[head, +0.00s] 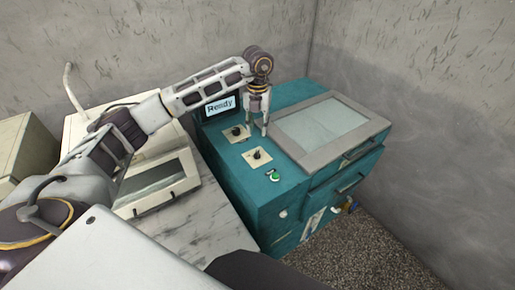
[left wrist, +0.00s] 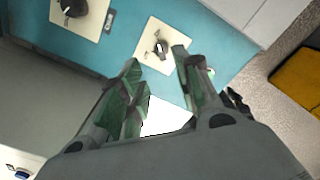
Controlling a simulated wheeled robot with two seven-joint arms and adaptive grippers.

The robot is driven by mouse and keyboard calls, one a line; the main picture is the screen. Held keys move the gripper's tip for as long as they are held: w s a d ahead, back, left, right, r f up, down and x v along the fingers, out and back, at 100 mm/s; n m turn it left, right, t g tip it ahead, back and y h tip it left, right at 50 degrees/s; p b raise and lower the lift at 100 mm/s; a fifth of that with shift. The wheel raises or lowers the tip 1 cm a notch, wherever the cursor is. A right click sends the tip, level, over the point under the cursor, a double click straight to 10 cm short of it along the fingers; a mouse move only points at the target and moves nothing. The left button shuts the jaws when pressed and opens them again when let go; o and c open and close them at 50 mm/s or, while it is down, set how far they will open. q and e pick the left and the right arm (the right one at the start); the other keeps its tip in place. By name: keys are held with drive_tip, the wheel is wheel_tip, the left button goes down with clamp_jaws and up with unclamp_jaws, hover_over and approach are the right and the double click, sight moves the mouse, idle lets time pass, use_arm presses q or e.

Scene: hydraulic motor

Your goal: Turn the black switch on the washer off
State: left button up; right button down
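The teal washer (head: 255,200) stands in the corner, with a lit "Ready" display (head: 220,106). Its top panel bears two black rotary switches on cream plates: a rear one (head: 237,131) and a front one (head: 257,156). My left gripper (head: 257,127) points down over the panel, just right of the rear switch and behind the front one. In the left wrist view, the fingers of my left gripper (left wrist: 158,66) are apart with nothing between them. One switch (left wrist: 160,48) lies just beyond the fingertips; another (left wrist: 73,8) is at upper left. My right gripper is out of view.
A green button (head: 273,175) sits in front of the switches. A grey-framed lid (head: 350,140) covers the washer's right side. A white machine with a dark window (head: 152,178) stands left on a marble counter (head: 195,225). Grey walls close the back and right.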

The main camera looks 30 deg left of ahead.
sight(258, 150)
use_arm(q)
wheel_tip(258, 150, down, 10)
drive_tip(key=shift+r+p, duration=0.1)
drive_tip(key=shift+p, duration=0.6)
drive_tip(key=shift+f, duration=0.9)
clamp_jaws()
